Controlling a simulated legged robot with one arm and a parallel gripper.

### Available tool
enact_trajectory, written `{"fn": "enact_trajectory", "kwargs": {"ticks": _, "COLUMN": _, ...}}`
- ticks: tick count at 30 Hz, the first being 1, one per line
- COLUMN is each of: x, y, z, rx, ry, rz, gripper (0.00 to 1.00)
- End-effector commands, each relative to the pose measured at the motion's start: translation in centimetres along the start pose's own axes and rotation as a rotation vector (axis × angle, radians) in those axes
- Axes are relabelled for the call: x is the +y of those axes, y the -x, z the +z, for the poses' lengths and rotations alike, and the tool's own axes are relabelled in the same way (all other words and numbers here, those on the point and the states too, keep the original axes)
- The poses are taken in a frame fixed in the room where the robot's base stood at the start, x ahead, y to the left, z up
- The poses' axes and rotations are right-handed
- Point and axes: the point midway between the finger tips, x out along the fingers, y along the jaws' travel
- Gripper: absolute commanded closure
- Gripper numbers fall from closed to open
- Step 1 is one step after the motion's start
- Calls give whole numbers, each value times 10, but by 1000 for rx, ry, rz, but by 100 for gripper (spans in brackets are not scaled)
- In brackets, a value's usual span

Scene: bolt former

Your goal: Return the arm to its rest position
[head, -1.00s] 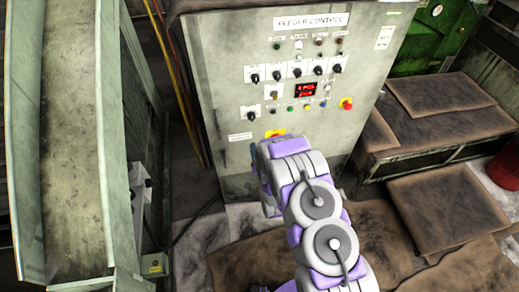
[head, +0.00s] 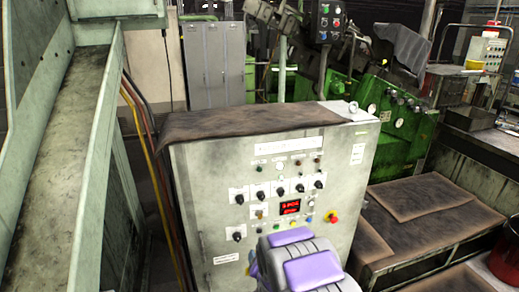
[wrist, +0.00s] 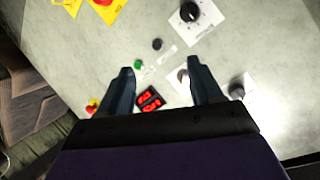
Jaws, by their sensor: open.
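My arm, purple and grey, shows at the bottom centre of the head view in front of the feeder control cabinet. My gripper (wrist: 161,80) shows in the wrist view with its two dark fingers spread apart and nothing between them. The grey control cabinet (head: 215,200) stands upright in the head view, and its panel (wrist: 260,60) fills most of the wrist view. The red display (wrist: 149,99) appears between the fingers. Black knobs (wrist: 189,11) and a red button on yellow (wrist: 103,2) lie beyond the fingertips. The gap to the panel cannot be judged.
A pale metal chute (head: 95,150) rises at the left. Brown-covered benches (head: 430,250) stand at the right near a red bin (head: 508,258). Green machinery (head: 400,125) and grey lockers (head: 212,60) are behind the cabinet. A brown cloth (head: 250,118) covers its top.

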Motion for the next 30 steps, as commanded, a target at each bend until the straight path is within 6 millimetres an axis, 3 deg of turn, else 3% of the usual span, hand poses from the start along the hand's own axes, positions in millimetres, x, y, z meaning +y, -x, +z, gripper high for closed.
{"fn": "enact_trajectory", "kwargs": {"ticks": 1, "x": -2, "y": 8, "z": -14, "rx": -19, "ry": 14, "rz": 24, "gripper": 35}}
{"fn": "enact_trajectory", "kwargs": {"ticks": 4, "x": 0, "y": 25, "z": -29, "rx": -83, "ry": 44, "rz": 82, "gripper": 35}}
{"fn": "enact_trajectory", "kwargs": {"ticks": 14, "x": 10, "y": 112, "z": -62, "rx": -327, "ry": 140, "rz": 253, "gripper": 35}}
{"fn": "enact_trajectory", "kwargs": {"ticks": 23, "x": 18, "y": 221, "z": -75, "rx": -572, "ry": 216, "rz": 365, "gripper": 35}}
{"fn": "enact_trajectory", "kwargs": {"ticks": 30, "x": 23, "y": 325, "z": -74, "rx": -779, "ry": 267, "rz": 427, "gripper": 35}}
